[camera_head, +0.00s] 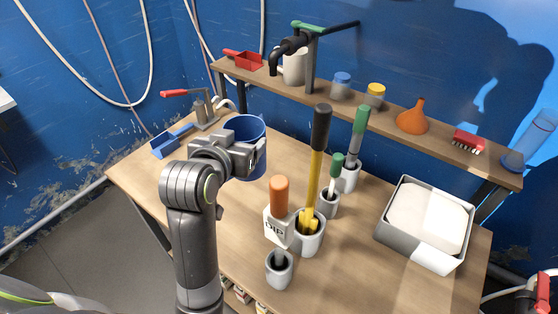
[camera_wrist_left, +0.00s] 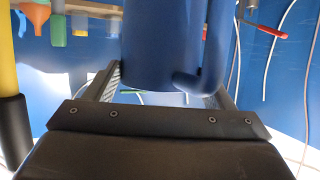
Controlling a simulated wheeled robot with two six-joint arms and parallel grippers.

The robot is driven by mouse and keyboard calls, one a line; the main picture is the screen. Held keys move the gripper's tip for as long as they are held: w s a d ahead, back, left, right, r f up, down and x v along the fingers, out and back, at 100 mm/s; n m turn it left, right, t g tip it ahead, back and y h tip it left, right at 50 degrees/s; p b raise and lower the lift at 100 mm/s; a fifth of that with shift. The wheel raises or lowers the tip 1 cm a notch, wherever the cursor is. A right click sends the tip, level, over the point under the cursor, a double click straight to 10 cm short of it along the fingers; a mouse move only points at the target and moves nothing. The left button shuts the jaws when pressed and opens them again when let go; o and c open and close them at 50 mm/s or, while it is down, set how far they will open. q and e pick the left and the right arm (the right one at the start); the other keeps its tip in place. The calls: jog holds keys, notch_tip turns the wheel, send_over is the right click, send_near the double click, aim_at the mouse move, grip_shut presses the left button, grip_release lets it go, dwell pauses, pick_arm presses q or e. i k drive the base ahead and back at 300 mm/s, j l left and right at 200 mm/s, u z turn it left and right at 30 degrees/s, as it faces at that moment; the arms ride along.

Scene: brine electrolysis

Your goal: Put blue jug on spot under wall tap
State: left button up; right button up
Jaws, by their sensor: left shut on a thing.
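The blue jug (camera_head: 256,133) is at the back left of the table in the head view, partly hidden by my left gripper (camera_head: 250,158). It fills the upper middle of the left wrist view (camera_wrist_left: 160,45), with its handle toward the right. My left gripper (camera_wrist_left: 165,92) is shut on the jug, one jaw at each side. I cannot tell whether the jug's base touches the table. My right gripper is not in view.
A red-handled clamp-like fitting (camera_head: 203,110) and a blue block (camera_head: 172,140) are left of the jug. Holders with tall-handled tools (camera_head: 310,240) stand to the right. A grey tray (camera_head: 425,225) is farther right. The shelf (camera_head: 395,120) carries cups, a funnel and a brush.

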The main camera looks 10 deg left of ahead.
aim_at(269, 162)
jog(key=i+j+z, duration=0.1)
jog(key=j+z, duration=0.2)
jog(key=j, duration=0.2)
jog(key=j+z, duration=0.65)
jog(key=j, duration=0.3)
jog(key=k+j+z, duration=0.1)
jog(key=j+z, duration=0.25)
jog(key=j, duration=0.15)
jog(key=k+j+z, duration=0.15)
jog(key=j+z, duration=0.15)
jog(key=j, duration=0.2)
jog(key=k+j+z, duration=0.15)
jog(key=j+z, duration=0.2)
jog(key=j, duration=0.1)
